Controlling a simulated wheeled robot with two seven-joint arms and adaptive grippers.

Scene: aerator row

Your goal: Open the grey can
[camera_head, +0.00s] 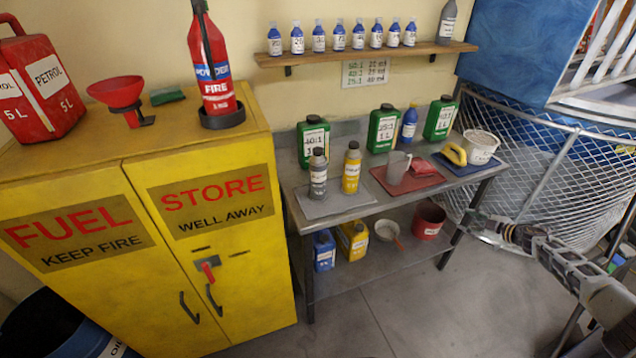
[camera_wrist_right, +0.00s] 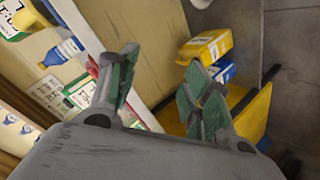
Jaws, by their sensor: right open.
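The grey can (camera_head: 318,174), with a dark cap, stands upright on a grey mat (camera_head: 335,203) on the left part of the metal bench. A similar yellow can (camera_head: 352,168) stands just right of it. The cap of the grey can looks on. My right gripper (camera_head: 478,224) is off the bench's right end, well away from the grey can. In the right wrist view the right gripper (camera_wrist_right: 163,60) has its green-padded fingers apart with nothing between them. I cannot make out the grey can in that view. My left gripper is not in view.
Green jugs (camera_head: 383,130) and a blue bottle (camera_head: 409,124) line the bench's back. A grey jug (camera_head: 397,167) stands on a red mat (camera_head: 424,182); a white tub (camera_head: 480,148) is at right. A yellow cabinet (camera_head: 130,165) borders the bench's left.

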